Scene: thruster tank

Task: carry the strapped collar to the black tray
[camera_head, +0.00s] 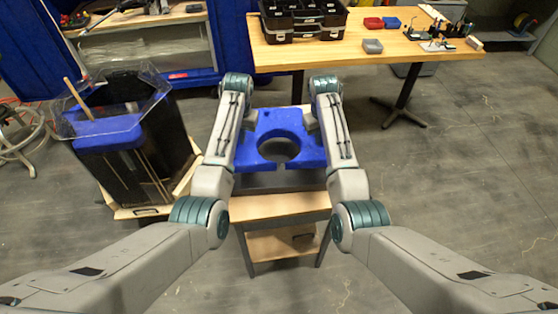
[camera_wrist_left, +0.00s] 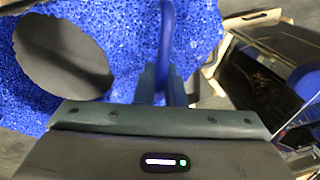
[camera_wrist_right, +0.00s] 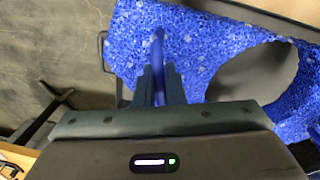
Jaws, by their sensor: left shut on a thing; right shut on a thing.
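The blue collar (camera_head: 282,122) is a speckled block with a large round hole and a slot at its near side. It lies level between my two arms, over a small wooden cart; whether it touches the cart I cannot tell. My left gripper (camera_wrist_left: 163,88) is shut on a blue strap loop of the collar (camera_wrist_left: 90,20). My right gripper (camera_wrist_right: 160,88) is shut on another strap loop, on the other side of the collar (camera_wrist_right: 205,45). In the head view my wrists hide both fingertips. I cannot tell which dark thing is the black tray.
The cart (camera_head: 280,207) stands in front of me. A dark tank (camera_head: 150,165) with a clear flared rim and a blue piece stands at left. A wooden table (camera_head: 360,50) at the back holds a black organizer case (camera_head: 303,22) and small bins. Floor at right is clear.

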